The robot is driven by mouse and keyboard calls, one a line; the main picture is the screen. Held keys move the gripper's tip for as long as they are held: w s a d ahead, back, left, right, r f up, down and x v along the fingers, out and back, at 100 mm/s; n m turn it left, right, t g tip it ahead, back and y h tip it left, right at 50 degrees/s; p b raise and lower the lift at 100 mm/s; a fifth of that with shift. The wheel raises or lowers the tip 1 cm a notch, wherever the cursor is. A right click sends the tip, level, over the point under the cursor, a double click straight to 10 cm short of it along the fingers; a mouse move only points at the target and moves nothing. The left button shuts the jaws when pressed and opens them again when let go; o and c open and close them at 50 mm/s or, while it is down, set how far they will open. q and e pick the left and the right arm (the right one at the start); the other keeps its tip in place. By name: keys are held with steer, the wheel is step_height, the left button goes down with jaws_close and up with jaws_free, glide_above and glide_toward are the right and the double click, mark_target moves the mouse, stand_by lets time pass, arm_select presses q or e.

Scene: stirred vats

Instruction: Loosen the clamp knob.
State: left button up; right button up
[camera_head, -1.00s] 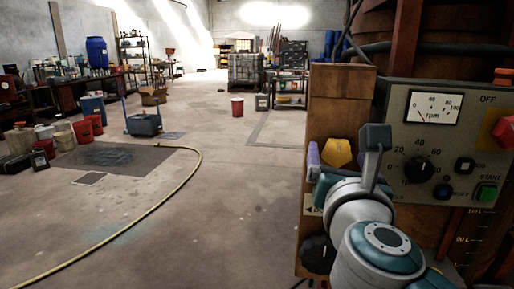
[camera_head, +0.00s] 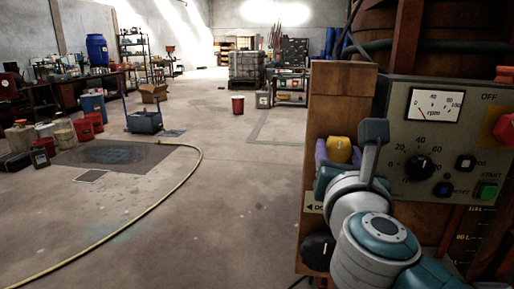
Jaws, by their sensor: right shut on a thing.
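A yellow clamp knob (camera_head: 339,148) is on the front of the brown wooden post, left of the control panel. My right gripper (camera_head: 334,154) is shut on it. One purple finger shows at the knob's left side. My left gripper is not in view.
The grey control panel (camera_head: 440,110) with rpm meter, dial and buttons stands close to the right of my arm. A black knob (camera_head: 317,248) is low on the post. A yellow hose (camera_head: 150,214) lies on the open floor at left.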

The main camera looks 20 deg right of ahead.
steer(key=shift+c, duration=1.2)
steer(key=shift+n, duration=0.4)
steer(key=n+p, duration=0.2)
steer(key=n, duration=0.2)
steer(key=shift+r+n, duration=0.1)
steer(key=shift+n, duration=0.2)
steer(key=n+p, duration=0.2)
steer(key=n, duration=0.4)
steer(key=n+p, duration=0.2)
steer(key=n, duration=0.4)
steer(key=shift+n, duration=0.4)
steer(key=n+p, duration=0.1)
steer(key=n, duration=0.4)
steer(key=shift+n, duration=0.3)
steer(key=shift+n+p, duration=0.3)
